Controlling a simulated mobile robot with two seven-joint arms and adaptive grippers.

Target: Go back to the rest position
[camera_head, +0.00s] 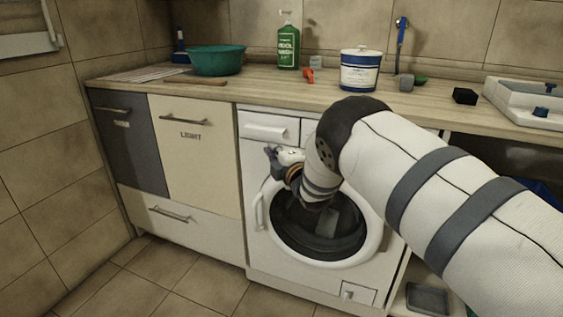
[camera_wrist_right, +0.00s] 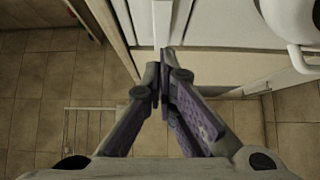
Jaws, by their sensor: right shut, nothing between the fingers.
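My right arm comes in from the right in the head view. My right gripper (camera_head: 271,154) is in front of the upper part of the washing machine (camera_head: 268,133), near its drawer, with its fingers pointing left. In the right wrist view the fingertips of this gripper (camera_wrist_right: 160,83) meet, with nothing between them. Below them are cabinet fronts and floor tiles. My left gripper is not in view.
The machine's round door (camera_head: 325,235) is closed, partly hidden by my arm. The worktop (camera_head: 300,93) holds a teal basin (camera_head: 215,62), a green bottle (camera_head: 288,47) and a white-and-blue tub (camera_head: 360,72). A sink (camera_head: 525,105) is at right. Floor (camera_head: 150,275) is clear at lower left.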

